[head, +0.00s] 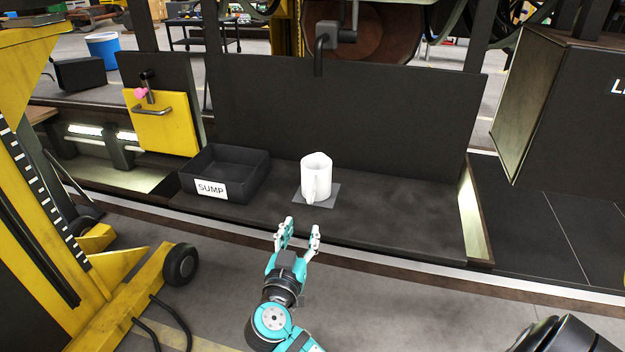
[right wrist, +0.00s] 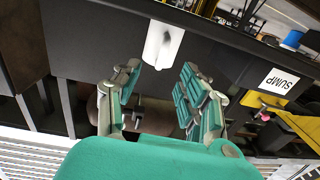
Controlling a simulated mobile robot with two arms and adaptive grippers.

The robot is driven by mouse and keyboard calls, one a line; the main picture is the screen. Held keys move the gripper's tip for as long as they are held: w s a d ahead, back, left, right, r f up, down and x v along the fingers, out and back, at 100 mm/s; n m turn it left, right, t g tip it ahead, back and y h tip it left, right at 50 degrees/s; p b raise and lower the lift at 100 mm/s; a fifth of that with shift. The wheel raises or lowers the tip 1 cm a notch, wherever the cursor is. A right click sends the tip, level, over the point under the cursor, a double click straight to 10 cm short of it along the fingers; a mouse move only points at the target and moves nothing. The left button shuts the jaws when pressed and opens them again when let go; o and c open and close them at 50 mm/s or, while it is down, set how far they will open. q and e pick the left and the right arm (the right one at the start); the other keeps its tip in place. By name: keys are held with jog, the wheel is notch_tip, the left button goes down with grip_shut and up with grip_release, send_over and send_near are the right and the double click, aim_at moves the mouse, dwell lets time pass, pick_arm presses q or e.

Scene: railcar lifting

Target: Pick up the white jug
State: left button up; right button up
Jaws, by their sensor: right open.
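The white jug (head: 316,178) stands upright on a small grey mat (head: 327,201) on the dark bench, with its handle facing the front. My right gripper (head: 300,231) is open and empty, in front of the jug and apart from it. My left gripper is not seen in the head view.
A black bin labelled SUMP (head: 226,172) stands left of the jug. A dark spout (head: 319,52) hangs above and behind it. The dark bench top (head: 400,205) is bare to the right. A yellow wheeled lift (head: 140,285) stands at left.

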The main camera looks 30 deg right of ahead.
aim_at(308, 197)
jog(key=p+x, duration=0.2)
jog(key=x, duration=0.5)
jog(key=shift+w+a+r, duration=0.1)
jog(key=shift+a, duration=0.1)
jog(key=shift+w+d+p, duration=0.3)
jog(key=shift+d+p, duration=0.1)
jog(key=shift+d, duration=0.05)
jog(key=shift+w+d+p, duration=0.2)
jog(key=shift+w+p, duration=0.05)
jog(key=shift+p, duration=0.1)
jog(key=x, duration=0.1)
jog(key=p+x, duration=0.2)
jog(key=shift+w+r, duration=0.25)
jog(key=shift+w, duration=0.05)
jog(key=shift+w+d+f, duration=0.2)
jog(key=shift+w+d, duration=0.15)
jog(key=shift+d, duration=0.05)
grip_shut()
